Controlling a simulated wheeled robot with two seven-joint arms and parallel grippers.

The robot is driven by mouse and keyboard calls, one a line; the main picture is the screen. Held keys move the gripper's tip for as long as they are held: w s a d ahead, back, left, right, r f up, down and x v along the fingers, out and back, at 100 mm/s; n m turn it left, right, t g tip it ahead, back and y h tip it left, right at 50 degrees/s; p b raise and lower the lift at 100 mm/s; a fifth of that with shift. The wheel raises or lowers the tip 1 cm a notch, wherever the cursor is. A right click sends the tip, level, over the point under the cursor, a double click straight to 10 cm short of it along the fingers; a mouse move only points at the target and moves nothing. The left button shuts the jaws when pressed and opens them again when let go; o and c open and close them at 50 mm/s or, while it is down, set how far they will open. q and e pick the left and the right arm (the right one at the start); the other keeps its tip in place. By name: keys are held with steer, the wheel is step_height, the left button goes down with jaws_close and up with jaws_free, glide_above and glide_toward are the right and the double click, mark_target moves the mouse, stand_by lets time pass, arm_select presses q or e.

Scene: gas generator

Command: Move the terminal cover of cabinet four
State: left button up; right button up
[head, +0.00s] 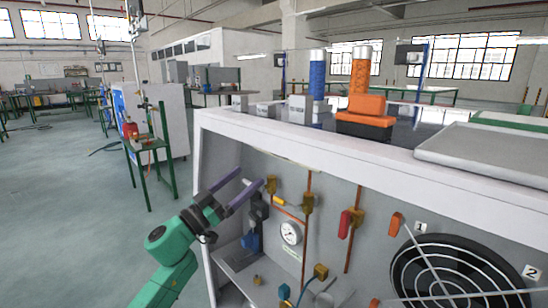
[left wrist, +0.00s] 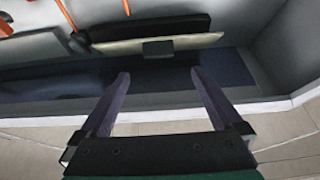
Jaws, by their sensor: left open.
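My left gripper (head: 250,177) is open at the left opening of the white generator housing (head: 340,172). Its purple fingers point toward a dark bracket-like part (head: 258,212) on the inner wall. In the left wrist view the spread fingers (left wrist: 160,75) have nothing between them. Beyond them are a pale plate (left wrist: 200,42) with a small dark block (left wrist: 158,49) and a dark recessed surface (left wrist: 215,66). The number plates 1 (head: 420,227) and 2 (head: 532,272) show. I see no plate marked four and cannot tell which part is the terminal cover. My right gripper is not in view.
A pressure gauge (head: 291,233), brass valves (head: 308,202), red handles (head: 345,224) and a caged fan (head: 450,275) fill the housing front. An orange and black box (head: 365,118) stands on top. A green table (head: 150,144) stands farther left. Open floor (head: 70,190) lies left.

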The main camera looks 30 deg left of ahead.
arm_select(q)
steer(key=p+x, duration=0.1)
steer(key=x, duration=0.9)
steer(key=shift+w+d, duration=0.15)
steer(key=shift+d, duration=0.1)
jaws_close()
